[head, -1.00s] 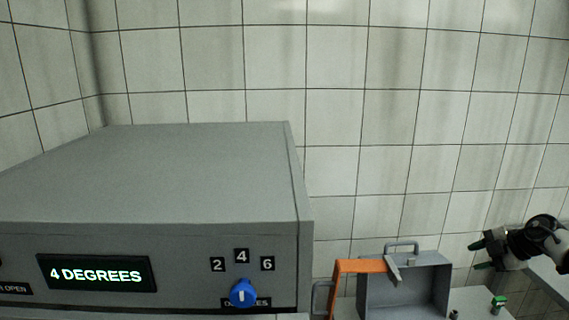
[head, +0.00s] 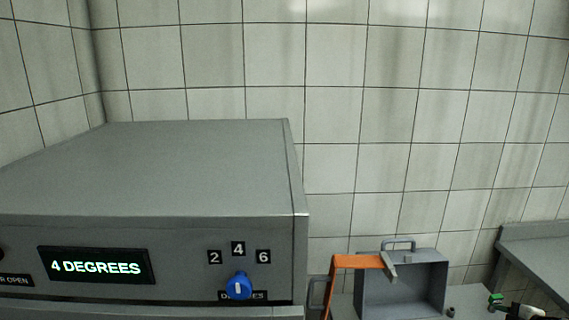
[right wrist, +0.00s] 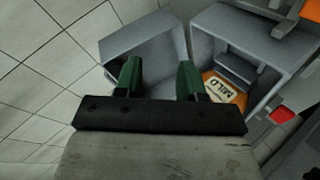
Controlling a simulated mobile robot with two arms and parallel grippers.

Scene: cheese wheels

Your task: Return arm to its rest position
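My right gripper (right wrist: 159,72) shows in the right wrist view with its two green fingers apart and nothing between them. Grey open boxes lie beyond the fingers. My left gripper and left arm are not in view.
A large grey machine (head: 150,165) with a "4 DEGREES" display and a blue knob (head: 238,286) fills the left. A grey open box (head: 375,296) stands beside an orange frame (head: 345,262).

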